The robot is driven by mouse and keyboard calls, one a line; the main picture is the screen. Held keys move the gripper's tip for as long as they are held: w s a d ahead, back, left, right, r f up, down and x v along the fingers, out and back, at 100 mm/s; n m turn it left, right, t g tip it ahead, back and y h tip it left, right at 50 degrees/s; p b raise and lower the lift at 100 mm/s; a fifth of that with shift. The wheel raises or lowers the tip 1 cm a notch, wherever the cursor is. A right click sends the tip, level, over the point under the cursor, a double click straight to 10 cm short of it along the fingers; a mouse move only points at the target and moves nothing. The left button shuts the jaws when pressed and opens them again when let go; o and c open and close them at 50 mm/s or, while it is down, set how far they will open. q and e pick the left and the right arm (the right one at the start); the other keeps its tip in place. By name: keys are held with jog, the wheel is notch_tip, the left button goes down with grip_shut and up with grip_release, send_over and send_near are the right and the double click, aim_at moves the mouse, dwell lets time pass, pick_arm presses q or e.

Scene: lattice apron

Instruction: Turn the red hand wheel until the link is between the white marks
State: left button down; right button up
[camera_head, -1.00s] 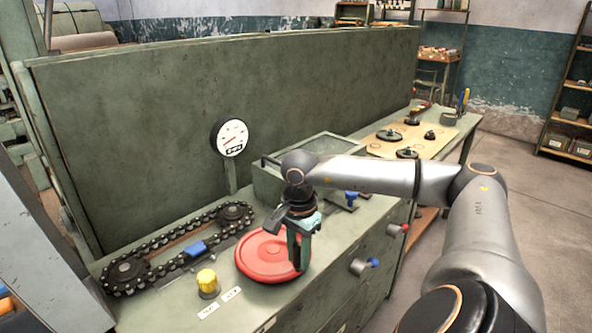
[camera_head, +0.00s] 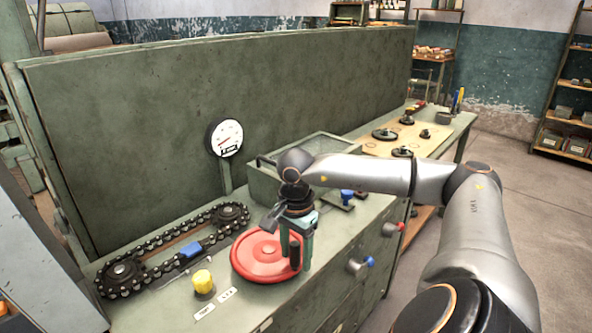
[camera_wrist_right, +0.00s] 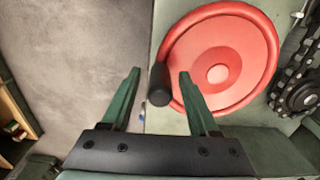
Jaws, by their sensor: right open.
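The red hand wheel (camera_head: 258,262) lies flat on the green bench and fills the upper right of the wrist view (camera_wrist_right: 220,50). Its dark upright handle (camera_wrist_right: 160,85) is at the rim. My right gripper (camera_wrist_right: 159,77) is open, with one green finger on each side of the handle and gaps visible. In the head view my right gripper (camera_head: 293,250) is over the wheel's right edge. A blue link (camera_head: 190,249) sits on the near run of the black chain (camera_head: 148,255). I cannot make out the white marks clearly. My left gripper is out of view.
A round gauge (camera_head: 224,137) stands behind the wheel. A yellow knob (camera_head: 203,281) and white labels (camera_head: 227,294) are at the bench's front. A green tray (camera_head: 265,180) is behind my right gripper.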

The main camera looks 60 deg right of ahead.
notch_tip(320, 180, up, 12)
jog(key=shift+f+p, duration=0.25)
jog(key=shift+p, duration=0.75)
jog(key=shift+r, duration=0.5)
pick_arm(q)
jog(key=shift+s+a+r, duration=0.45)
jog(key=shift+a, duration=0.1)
